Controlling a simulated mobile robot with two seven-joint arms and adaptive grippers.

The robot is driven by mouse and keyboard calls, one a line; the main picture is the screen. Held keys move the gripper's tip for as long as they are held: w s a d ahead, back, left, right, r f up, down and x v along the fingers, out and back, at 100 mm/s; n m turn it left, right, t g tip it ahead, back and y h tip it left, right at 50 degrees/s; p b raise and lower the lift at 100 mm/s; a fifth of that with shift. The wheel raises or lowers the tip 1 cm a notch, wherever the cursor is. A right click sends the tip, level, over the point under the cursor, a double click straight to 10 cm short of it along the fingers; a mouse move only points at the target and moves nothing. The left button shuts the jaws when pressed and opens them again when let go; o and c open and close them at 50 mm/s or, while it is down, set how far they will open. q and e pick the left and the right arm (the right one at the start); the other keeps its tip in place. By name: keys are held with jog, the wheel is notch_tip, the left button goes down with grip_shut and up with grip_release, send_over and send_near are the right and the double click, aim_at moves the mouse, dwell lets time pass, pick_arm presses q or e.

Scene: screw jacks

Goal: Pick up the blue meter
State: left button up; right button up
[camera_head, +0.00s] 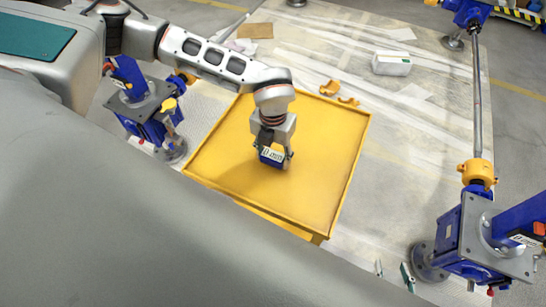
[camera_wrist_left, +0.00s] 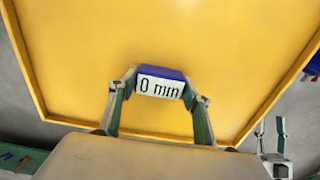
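The blue meter (camera_head: 271,156) is a small blue box with a white display face, at the end of my left gripper (camera_head: 274,150) over the yellow table. In the left wrist view the meter (camera_wrist_left: 162,84) reads "0 mm". The fingertips of my left gripper (camera_wrist_left: 161,88) are against its two sides, shut on it. I cannot tell whether the meter is lifted or touches the tabletop. My right gripper (camera_wrist_left: 270,127) shows at the lower right of the left wrist view, fingers apart and empty.
The yellow table (camera_head: 325,140) has a raised rim and is otherwise bare. Blue screw jacks stand at the left (camera_head: 150,112) and right (camera_head: 470,240). Orange clamp pieces (camera_head: 330,88) and a white box (camera_head: 391,63) lie on the floor sheet beyond the table.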

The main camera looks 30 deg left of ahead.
pick_arm(q)
jog(key=c, duration=0.3)
jog(key=shift+c, duration=0.2)
jog(key=shift+r, duration=0.1)
